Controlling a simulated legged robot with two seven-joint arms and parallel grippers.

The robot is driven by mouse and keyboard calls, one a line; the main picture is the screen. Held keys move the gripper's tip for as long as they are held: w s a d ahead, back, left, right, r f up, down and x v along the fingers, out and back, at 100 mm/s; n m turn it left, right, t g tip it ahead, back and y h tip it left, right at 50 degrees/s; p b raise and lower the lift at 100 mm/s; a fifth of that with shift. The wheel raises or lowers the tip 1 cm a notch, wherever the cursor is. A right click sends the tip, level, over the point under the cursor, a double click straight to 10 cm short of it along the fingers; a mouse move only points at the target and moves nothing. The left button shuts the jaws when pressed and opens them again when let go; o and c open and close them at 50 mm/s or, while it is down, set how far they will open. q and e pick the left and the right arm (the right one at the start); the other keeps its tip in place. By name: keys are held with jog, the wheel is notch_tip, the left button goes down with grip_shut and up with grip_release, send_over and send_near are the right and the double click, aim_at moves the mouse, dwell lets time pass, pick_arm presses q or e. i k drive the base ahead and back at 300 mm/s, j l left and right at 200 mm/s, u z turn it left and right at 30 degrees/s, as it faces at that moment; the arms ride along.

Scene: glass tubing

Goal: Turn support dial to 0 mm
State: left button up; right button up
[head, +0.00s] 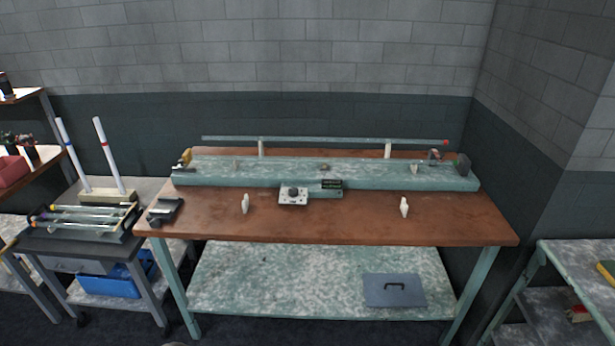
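A dark round dial (293,191) sits on a pale control plate (292,198) at the front of the long green bench unit (400,174). The plate stands at the middle front of the brown table top. A small dark display (331,184) is just right of the dial. The dial's marks and the display's text are too small to read. Neither of my grippers shows in the head view.
Two white pegs, one left (245,204) and one right (404,207), stand on the brown table (460,215). A dark block (165,211) lies near its left end. A cart with tube racks (85,219) stands left. The table's front strip is mostly clear.

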aim_at(293, 192)
jog(key=i+u, duration=0.2)
jog(key=i, duration=0.6)
jog(key=i+u, duration=0.15)
jog(key=i, duration=0.6)
jog(key=i+l+u, duration=0.2)
jog(key=i, duration=0.6)
